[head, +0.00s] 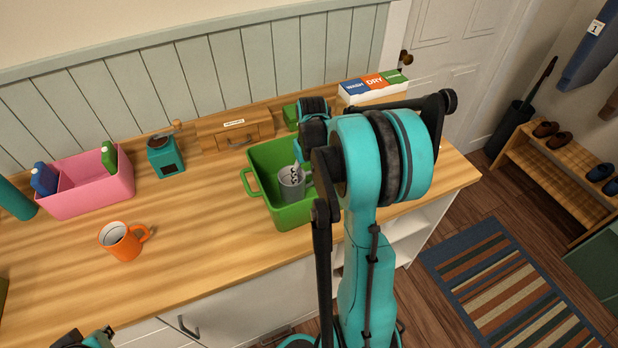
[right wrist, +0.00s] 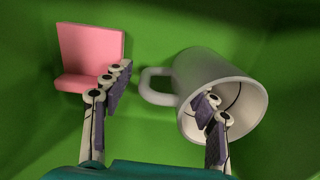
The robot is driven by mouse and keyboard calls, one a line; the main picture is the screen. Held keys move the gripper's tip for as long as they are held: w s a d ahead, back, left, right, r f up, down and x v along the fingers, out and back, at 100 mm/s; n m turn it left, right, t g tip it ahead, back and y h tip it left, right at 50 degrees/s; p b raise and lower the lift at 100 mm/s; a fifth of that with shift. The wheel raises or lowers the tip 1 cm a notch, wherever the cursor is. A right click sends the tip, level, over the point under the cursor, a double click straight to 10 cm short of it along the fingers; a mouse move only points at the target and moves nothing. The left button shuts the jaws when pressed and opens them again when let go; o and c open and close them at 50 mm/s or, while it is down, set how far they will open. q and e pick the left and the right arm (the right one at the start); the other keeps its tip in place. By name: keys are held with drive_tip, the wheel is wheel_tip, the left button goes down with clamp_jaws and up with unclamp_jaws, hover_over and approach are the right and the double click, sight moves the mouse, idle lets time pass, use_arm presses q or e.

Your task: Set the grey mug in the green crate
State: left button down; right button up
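The grey mug (head: 291,184) is inside the green crate (head: 296,216) on the wooden counter and looks roughly upright in the head view. In the right wrist view the mug (right wrist: 222,92) has its mouth toward the lower right and its handle to the left. My right gripper (right wrist: 157,115) is open, its fingers apart; one overlaps the mug's mouth, the other is left of the handle. I cannot tell whether they touch the mug. In the head view my right arm partly hides the crate. My left gripper (head: 85,340) is partly visible at the bottom left, its fingers unclear.
A pink block-like thing (right wrist: 88,55) is in the crate beside the mug. An orange mug (head: 122,242), a pink bin (head: 92,186) with bottles, a teal grinder (head: 165,158) and a wooden drawer box (head: 236,134) stand on the counter. The counter's front middle is clear.

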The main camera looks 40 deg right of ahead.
drive_tip(key=shift+r, duration=0.1)
drive_tip(key=shift+r+p, duration=0.3)
drive_tip(key=shift+r, duration=0.05)
drive_tip(key=r+p, duration=0.1)
drive_tip(key=r, duration=0.4)
drive_tip(key=r+p, duration=0.2)
drive_tip(key=r, duration=0.3)
drive_tip(key=shift+d+r, duration=0.2)
drive_tip(key=shift+r, duration=0.2)
drive_tip(key=shift+a+r, duration=0.1)
drive_tip(key=shift+r, duration=0.2)
drive_tip(key=s+a+n+t, duration=0.2)
drive_tip(key=s+a+t, duration=0.1)
drive_tip(key=a, duration=0.9)
drive_tip(key=s+a+r+n+t, duration=0.1)
drive_tip(key=s+a+t, duration=0.3)
drive_tip(key=a, duration=0.8)
drive_tip(key=shift+s+a+n, duration=0.2)
drive_tip(key=shift+s+n, duration=0.2)
drive_tip(key=shift+s, duration=0.45)
drive_tip(key=shift+r, duration=0.1)
